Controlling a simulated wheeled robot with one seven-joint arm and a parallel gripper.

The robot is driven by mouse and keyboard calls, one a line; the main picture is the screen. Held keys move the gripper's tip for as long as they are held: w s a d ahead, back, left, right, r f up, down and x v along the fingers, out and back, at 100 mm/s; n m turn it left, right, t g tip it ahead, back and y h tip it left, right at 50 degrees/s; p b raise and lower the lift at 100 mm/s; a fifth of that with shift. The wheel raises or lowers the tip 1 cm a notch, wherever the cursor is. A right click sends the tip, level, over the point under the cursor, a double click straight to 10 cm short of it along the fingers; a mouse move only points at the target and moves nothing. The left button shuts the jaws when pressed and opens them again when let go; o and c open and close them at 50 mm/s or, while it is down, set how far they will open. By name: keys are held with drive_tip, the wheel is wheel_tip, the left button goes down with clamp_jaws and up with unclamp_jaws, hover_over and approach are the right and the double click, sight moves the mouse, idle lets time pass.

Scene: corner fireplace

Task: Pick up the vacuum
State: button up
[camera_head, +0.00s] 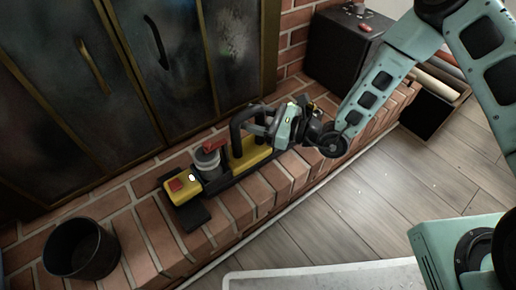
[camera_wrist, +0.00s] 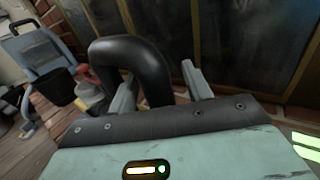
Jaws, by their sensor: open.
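The vacuum (camera_head: 182,187), yellow and black with a red part and a clear grey canister, lies along the brick hearth in the head view. Its black curved handle (camera_head: 236,130) rises at its right end. My gripper (camera_head: 258,121) is at that handle, coming from the right. In the wrist view the thick black handle (camera_wrist: 128,48) arches up between the two spread grey fingers of my gripper (camera_wrist: 158,92). The fingers are open, one on each side of it. Whether either finger touches it I cannot tell. The lower part of the handle is hidden behind my gripper.
The brick hearth (camera_head: 150,237) runs along dark fireplace doors (camera_head: 160,70) close behind the vacuum. A black bucket (camera_head: 82,248) stands at its left end. A black box (camera_head: 345,45) stands at the back right.

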clamp_jaws()
idle(1.3)
drive_tip(key=shift+r, duration=0.15)
